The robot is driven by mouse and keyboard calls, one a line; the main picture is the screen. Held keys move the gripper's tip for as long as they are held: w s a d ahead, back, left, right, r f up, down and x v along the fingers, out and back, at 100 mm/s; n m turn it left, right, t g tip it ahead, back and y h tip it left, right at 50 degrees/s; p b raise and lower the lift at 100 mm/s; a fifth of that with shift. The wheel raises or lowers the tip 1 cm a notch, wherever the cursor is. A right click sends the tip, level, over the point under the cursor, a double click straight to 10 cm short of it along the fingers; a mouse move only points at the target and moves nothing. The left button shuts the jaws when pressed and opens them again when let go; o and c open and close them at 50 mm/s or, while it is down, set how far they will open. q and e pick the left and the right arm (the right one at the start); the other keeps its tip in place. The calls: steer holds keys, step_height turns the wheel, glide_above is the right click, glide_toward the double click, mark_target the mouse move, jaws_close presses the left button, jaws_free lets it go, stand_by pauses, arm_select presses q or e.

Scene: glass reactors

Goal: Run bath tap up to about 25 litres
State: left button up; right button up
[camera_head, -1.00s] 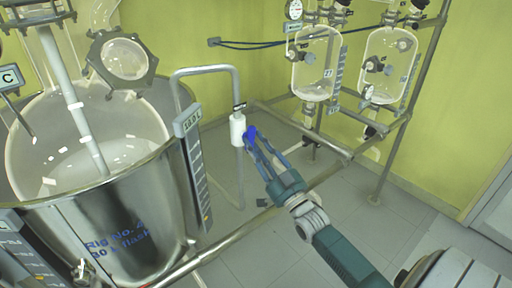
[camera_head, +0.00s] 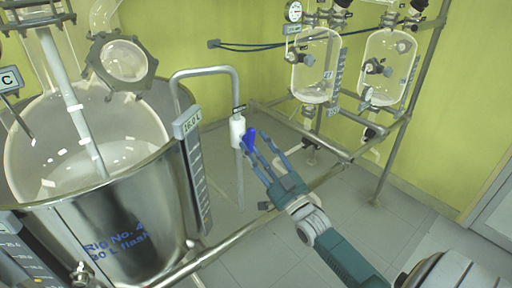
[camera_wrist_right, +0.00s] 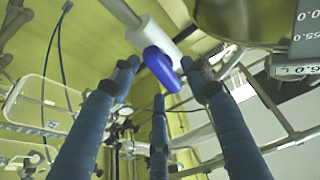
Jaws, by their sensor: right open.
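The bath tap is a white valve body (camera_head: 238,130) on a grey bent pipe beside the steel bath. Its blue handle (camera_head: 250,139) points out to the right. My right gripper (camera_head: 262,147) is at the handle, with its fingers spread. In the right wrist view the blue handle (camera_wrist_right: 162,70) lies in front of the three spread fingers, and I cannot tell whether any finger touches it. The steel bath (camera_head: 120,225) holds a large glass flask (camera_head: 140,120). A level display (camera_head: 187,124) on its right rim has small digits, apparently in the mid twenties of litres. My left gripper is not in view.
A steel frame rail (camera_head: 235,232) runs low in front of the bath and under my right arm. Two smaller glass vessels (camera_head: 316,70) (camera_head: 385,70) hang on a pipe rack at the back right. The tiled floor (camera_head: 310,250) is clear.

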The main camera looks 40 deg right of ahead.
steer(key=v, duration=1.1)
steer(key=shift+s, duration=0.35)
steer(key=shift+f, duration=0.2)
stand_by(6.3)
